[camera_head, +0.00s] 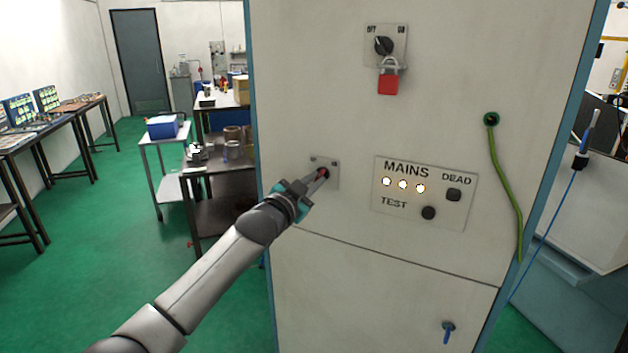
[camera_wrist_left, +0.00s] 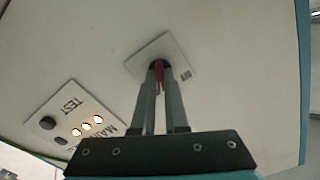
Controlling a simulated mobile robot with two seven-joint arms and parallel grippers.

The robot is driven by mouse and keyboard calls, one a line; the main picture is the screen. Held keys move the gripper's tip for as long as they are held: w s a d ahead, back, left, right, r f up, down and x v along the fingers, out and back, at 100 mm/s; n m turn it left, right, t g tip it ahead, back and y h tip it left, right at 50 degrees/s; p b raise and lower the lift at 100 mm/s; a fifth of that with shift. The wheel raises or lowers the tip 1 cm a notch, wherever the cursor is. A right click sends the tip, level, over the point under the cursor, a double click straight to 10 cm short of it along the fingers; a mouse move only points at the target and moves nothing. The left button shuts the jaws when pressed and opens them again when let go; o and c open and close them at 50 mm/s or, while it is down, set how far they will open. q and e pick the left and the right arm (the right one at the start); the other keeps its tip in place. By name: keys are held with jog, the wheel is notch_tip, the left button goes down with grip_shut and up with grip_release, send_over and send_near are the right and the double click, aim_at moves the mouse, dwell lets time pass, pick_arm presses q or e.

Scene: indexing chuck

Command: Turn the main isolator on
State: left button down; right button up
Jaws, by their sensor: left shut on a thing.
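My left gripper (camera_head: 318,178) reaches the front of a pale cabinet and is shut on a small red handle (camera_head: 325,173). The handle sits on a small plate (camera_head: 332,162) whose lettering is too small to read. In the left wrist view the red handle (camera_wrist_left: 159,72) shows between the two fingers, in front of the plate (camera_wrist_left: 178,52). Higher up is a black rotary switch (camera_head: 384,46) on a plate marked OFF and ON. A red padlock (camera_head: 388,82) hangs just below it. My right gripper is out of view.
A panel (camera_head: 452,205) marked MAINS, TEST and DEAD has three lit lamps (camera_head: 403,184) and two dark buttons. A green cable (camera_head: 503,180) hangs at the right. A blue lever (camera_head: 448,330) is on the lower door. Benches and a trolley stand left.

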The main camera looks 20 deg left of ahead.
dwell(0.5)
pick_arm(q)
jog(key=c, duration=0.9)
grip_release()
jog(key=shift+c, duration=0.2)
jog(key=s+a+b, duration=0.1)
jog(key=s+a, duration=0.2)
jog(key=s, duration=1.2)
jog(key=shift+b, duration=0.4)
